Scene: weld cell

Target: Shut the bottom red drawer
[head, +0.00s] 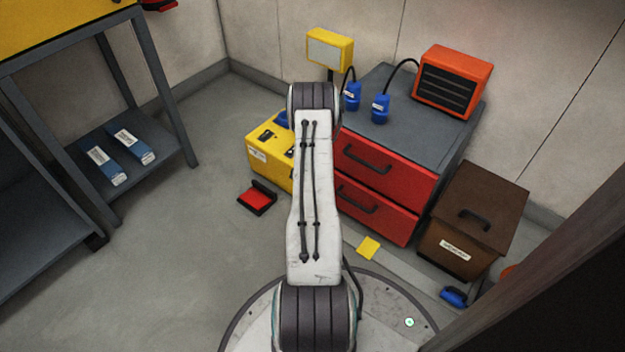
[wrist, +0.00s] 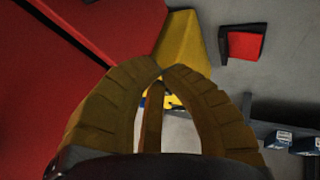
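The bottom red drawer (head: 388,222) is the lower front of a grey-topped cabinet (head: 385,85), with a dark bar handle (head: 357,195). Its front looks about level with the top red drawer (head: 395,178); a small gap cannot be ruled out. My arm hides the left end of both drawers and hides my gripper in the head view. In the wrist view my gripper (wrist: 163,72) has its two brown fingers meeting at the tips, with nothing seen between them. Red faces split by a dark gap (wrist: 75,35) lie beside the fingers; contact cannot be told.
A yellow case (head: 265,155) stands left of the cabinet, with a red and black item (head: 257,197) before it. A brown box (head: 475,215) stands right of the cabinet. A yellow card (head: 368,247) lies on the floor before the drawers.

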